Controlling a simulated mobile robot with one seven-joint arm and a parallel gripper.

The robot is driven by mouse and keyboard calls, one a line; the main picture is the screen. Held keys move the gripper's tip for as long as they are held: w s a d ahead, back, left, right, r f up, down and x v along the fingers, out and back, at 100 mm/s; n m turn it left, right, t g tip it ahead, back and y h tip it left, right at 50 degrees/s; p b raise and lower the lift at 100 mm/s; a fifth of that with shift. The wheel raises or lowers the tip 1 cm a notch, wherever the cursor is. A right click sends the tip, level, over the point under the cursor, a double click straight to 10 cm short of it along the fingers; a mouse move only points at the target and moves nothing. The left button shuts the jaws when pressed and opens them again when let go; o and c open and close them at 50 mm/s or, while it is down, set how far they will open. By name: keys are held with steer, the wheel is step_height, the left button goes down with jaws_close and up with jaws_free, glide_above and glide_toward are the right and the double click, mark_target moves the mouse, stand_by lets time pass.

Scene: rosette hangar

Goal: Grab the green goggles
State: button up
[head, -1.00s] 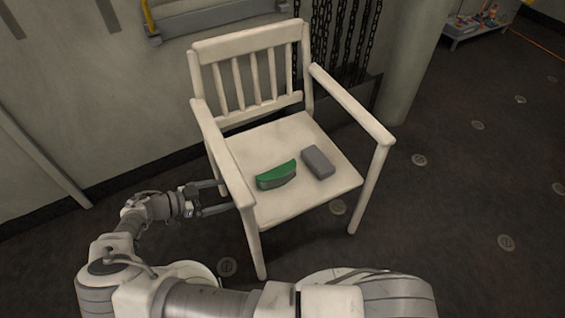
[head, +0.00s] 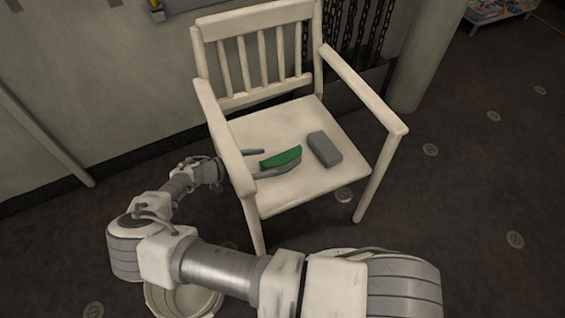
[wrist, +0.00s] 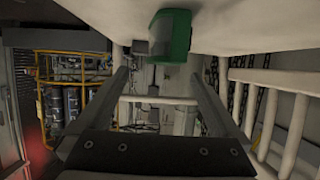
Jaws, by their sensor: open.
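The green goggles (head: 281,157) lie on the seat of a white wooden chair (head: 318,190), left of a grey block. My gripper (head: 262,162) reaches in from the left, under the chair's left armrest. Its two fingers are apart, with the tips over the seat close to the goggles' left end. The near finger overlaps the goggles' lower edge in the head view; I cannot tell if it touches. In the wrist view the goggles (wrist: 171,36) show at the top, beyond and between the open fingertips (wrist: 158,82). Nothing is held.
A grey block (head: 324,149) lies on the seat just right of the goggles. The left armrest (head: 222,135) stands above my wrist, and the right armrest (head: 365,90) is on the far side. Chains (head: 357,30) hang behind the chair.

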mark_target(280, 158)
steer(key=b+x, duration=0.1)
steer(key=x, duration=0.5)
steer(key=shift+w+d+b, duration=0.15)
steer(key=shift+w+b, duration=0.15)
steer(key=shift+b, duration=0.05)
steer(key=c, duration=1.4)
